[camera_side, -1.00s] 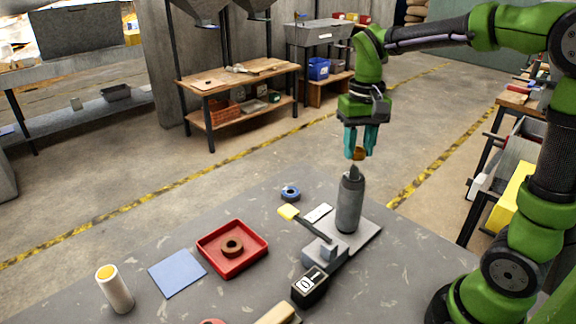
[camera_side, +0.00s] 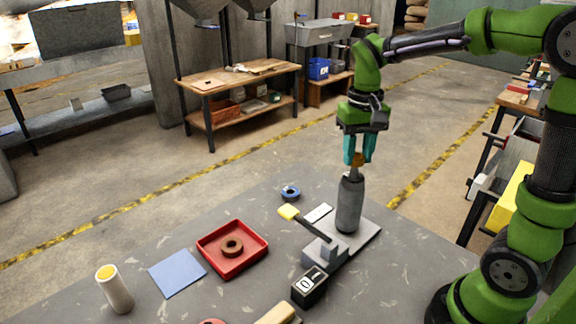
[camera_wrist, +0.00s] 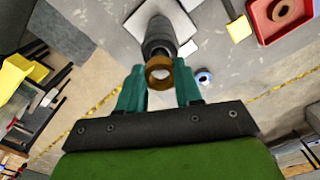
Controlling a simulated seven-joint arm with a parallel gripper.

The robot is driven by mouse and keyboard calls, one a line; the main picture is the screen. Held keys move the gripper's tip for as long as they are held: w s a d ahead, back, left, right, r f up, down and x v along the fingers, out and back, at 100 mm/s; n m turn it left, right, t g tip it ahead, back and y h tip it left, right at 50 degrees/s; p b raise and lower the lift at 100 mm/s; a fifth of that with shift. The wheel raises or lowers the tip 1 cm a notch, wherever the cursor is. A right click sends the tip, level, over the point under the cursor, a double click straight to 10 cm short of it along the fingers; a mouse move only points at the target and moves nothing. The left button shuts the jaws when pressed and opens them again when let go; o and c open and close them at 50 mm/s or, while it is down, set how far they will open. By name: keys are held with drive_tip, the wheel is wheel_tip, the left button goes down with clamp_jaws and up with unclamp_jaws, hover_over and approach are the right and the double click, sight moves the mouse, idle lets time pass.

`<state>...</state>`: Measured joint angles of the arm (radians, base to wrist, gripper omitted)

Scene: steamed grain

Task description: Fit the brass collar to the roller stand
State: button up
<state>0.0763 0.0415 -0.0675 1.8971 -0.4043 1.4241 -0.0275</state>
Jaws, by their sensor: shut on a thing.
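My gripper (camera_side: 359,150) has teal fingers and is shut on the brass collar (camera_side: 358,160), a small ring. In the wrist view the collar (camera_wrist: 159,73) sits between the fingertips (camera_wrist: 160,85), with its hole facing the camera. The roller stand (camera_side: 349,203) has a dark grey upright roller with a narrow tip, on a grey base plate (camera_side: 368,236). The collar is at the roller's tip; I cannot tell whether the tip is inside the ring. In the wrist view the roller (camera_wrist: 158,38) shows just beyond the collar.
A yellow-ended lever (camera_side: 289,212) and a black counter (camera_side: 309,287) stand beside the roller. A red tray (camera_side: 257,265) holds a brown ring (camera_side: 231,246).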

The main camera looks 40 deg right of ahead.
drive_tip(key=shift+f, duration=1.25)
idle(0.8)
drive_tip(key=o, duration=1.2)
drive_tip(key=shift+c, duration=0.2)
wheel_tip(320, 180, up, 17)
drive_tip(key=shift+f, duration=0.1)
